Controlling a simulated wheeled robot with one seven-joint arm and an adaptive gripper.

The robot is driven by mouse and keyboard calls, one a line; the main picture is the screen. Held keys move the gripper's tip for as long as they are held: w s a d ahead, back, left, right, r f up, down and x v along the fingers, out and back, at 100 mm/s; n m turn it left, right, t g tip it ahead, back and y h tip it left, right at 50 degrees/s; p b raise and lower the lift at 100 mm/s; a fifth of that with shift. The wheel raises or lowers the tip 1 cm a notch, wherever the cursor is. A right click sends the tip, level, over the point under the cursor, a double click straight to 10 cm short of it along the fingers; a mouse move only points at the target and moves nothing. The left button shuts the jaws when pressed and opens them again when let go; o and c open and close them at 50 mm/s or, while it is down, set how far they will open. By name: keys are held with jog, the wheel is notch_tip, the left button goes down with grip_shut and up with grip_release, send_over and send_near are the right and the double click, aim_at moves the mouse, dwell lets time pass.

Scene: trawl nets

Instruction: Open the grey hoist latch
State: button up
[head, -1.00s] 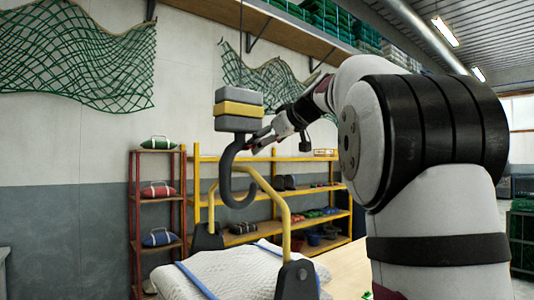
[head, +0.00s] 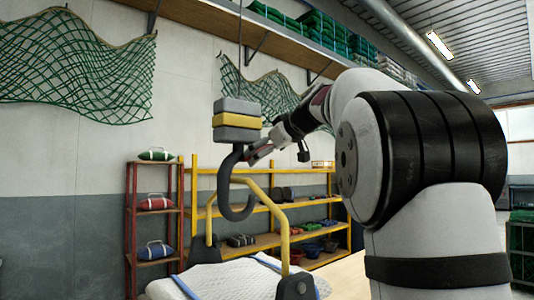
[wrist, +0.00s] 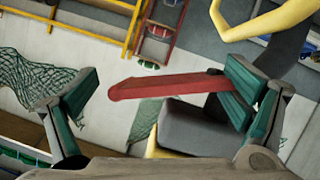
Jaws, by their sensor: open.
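The hoist hangs on a cable in the head view, a grey block with a yellow band (head: 237,120) above a dark hook (head: 226,180). A red lever-like bar, seemingly its latch (wrist: 170,86), shows in the wrist view. It lies between the fingers of my gripper (wrist: 160,88), its right end close to the right finger pads and its tip short of the left finger. Contact cannot be told. My gripper (head: 260,152) is open, at the right side of the hook just below the block. The grey block (wrist: 195,127) also shows in the wrist view.
A yellow tubular bail (head: 284,232) stands around the hook's lower part, above a pale padded load (head: 225,278) with blue straps. Red (head: 130,215) and yellow (head: 194,200) shelf racks stand behind. Green nets (head: 75,65) hang on the wall.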

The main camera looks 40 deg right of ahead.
jog(key=shift+s+r, duration=0.1)
jog(key=v, duration=1.1)
jog(key=shift+s+r, duration=0.15)
jog(key=shift+s, duration=0.2)
